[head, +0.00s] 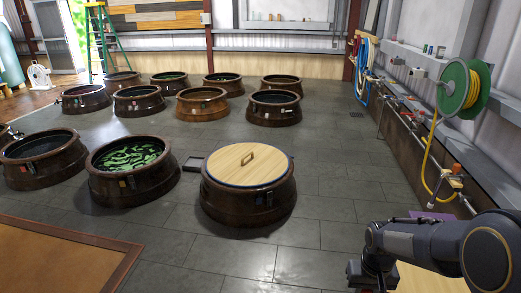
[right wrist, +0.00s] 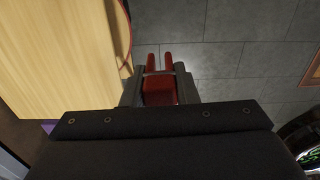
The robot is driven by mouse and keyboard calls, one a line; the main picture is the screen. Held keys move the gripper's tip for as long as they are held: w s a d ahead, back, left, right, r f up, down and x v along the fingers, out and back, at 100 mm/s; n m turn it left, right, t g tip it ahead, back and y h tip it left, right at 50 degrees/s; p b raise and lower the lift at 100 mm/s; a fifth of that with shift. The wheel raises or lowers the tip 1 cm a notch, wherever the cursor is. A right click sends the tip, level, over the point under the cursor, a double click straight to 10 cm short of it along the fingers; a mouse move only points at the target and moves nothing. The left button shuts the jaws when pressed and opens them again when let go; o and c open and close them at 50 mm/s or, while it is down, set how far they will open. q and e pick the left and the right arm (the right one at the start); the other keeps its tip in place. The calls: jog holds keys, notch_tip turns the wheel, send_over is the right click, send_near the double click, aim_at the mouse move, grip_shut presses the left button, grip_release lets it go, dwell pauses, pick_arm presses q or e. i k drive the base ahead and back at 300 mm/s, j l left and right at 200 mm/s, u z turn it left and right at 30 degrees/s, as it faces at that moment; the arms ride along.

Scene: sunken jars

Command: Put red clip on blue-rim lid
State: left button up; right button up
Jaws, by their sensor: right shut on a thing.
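The blue-rim lid (head: 228,170) is a round pale wooden disc with a bar handle and a thin blue edge. It lies flat on a brown jar (head: 246,207) in the middle of the head view. My right gripper (right wrist: 160,82) is shut on the red clip (right wrist: 160,92), whose two prongs point away from me. In the head view my right arm is at the lower right, well apart from the lid; the clip cannot be made out there. My left gripper is not in view.
Several other sunken jars stand left and behind, one with green contents (head: 127,158). A pale wooden surface (right wrist: 60,55) lies left of the clip in the right wrist view. A wall with a hose reel (head: 462,88) runs along the right. Grey floor (head: 335,225) is clear right of the lidded jar.

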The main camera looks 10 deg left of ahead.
aim_at(225, 158)
jog(key=i+j+u, duration=0.35)
jog(key=i, duration=0.25)
jog(key=i+j+u, duration=0.4)
jog(key=i, duration=0.25)
jog(key=i+u, duration=0.35)
jog(key=i, duration=0.25)
jog(key=i+z, duration=0.1)
jog(key=i, duration=0.45)
jog(key=i+j+z, duration=0.1)
jog(key=i, duration=0.4)
jog(key=i+j+z, duration=0.1)
jog(key=i, duration=0.45)
jog(key=i+j+z, duration=0.1)
jog(key=i, duration=0.45)
jog(key=i+j+z, duration=0.1)
jog(key=i+j, duration=0.25)
jog(key=i, duration=0.15)
jog(key=i+j+z, duration=0.25)
jog(key=i, duration=0.15)
jog(key=i+j+z, duration=0.2)
jog(key=i, duration=0.2)
jog(key=j, duration=0.05)
